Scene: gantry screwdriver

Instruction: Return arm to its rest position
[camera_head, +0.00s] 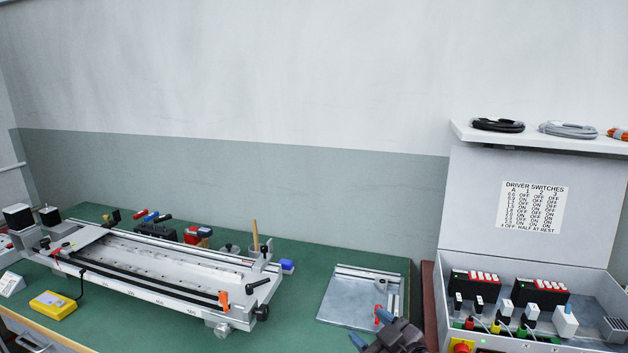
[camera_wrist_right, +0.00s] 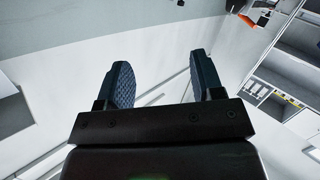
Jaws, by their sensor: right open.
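My right gripper (camera_head: 374,323) shows at the bottom edge of the head view, in front of the flat metal plate. Its dark body and blue fingertips are in view. In the right wrist view, the gripper (camera_wrist_right: 163,80) has its two blue textured fingers wide apart with nothing between them. My left gripper is not in view. The gantry (camera_head: 170,270), a long grey rail unit with a handle at its right end, stands on the green bench.
A metal plate with a fence (camera_head: 345,301) lies right of the gantry. An open control box (camera_head: 520,255) with a switch chart stands at the right. A shelf (camera_head: 545,137) holds coiled cables. A yellow box (camera_head: 52,305) sits front left. Green bench (camera_head: 295,315) is bare between gantry and plate.

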